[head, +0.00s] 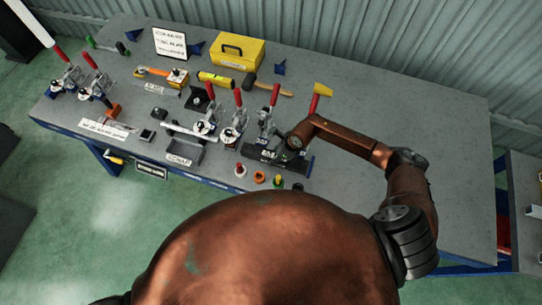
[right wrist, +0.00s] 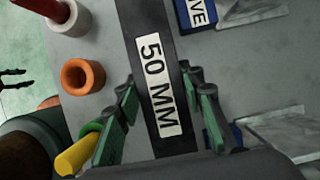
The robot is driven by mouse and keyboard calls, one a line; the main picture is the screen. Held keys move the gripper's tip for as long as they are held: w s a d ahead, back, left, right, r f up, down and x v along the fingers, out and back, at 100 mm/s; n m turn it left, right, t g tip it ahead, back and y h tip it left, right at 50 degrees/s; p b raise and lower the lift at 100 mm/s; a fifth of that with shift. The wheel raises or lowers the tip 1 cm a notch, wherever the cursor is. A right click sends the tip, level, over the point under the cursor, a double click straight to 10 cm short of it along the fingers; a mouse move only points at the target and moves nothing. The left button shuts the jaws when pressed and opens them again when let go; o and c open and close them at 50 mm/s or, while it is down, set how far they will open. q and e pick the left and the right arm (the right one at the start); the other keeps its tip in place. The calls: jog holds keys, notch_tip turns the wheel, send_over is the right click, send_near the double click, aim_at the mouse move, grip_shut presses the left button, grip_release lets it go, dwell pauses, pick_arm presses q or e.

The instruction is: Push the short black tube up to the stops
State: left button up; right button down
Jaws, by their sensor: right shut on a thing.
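The short black tube (right wrist: 152,80) carries a white "50 MM" label and lies flat near the front edge of the bench; it also shows in the head view (head: 304,169). My right gripper (right wrist: 162,115) straddles it from above, green-padded fingers against its two long sides. In the head view my right gripper (head: 290,150) hides part of the tube. Two grey metal angle pieces, an upper one (right wrist: 250,10) and a lower one (right wrist: 285,135), stand right of the tube, apart from it; I cannot tell whether they are the stops.
An orange ring (right wrist: 82,76), a white ring with a red pin (right wrist: 65,15) and a yellow-green piece (right wrist: 80,152) stand left of the tube. A red-handled toggle clamp (head: 268,120) stands behind it. The bench's right end (head: 440,130) is clear.

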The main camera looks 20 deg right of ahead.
jog(key=shift+s+d, duration=0.2)
jog(key=shift+d, duration=0.05)
jog(key=shift+d, duration=0.1)
dwell(0.3)
jog(key=c, duration=1.2)
grip_release()
jog(key=shift+w+d, duration=0.1)
jog(key=v, duration=1.1)
jog(key=shift+r, duration=0.55)
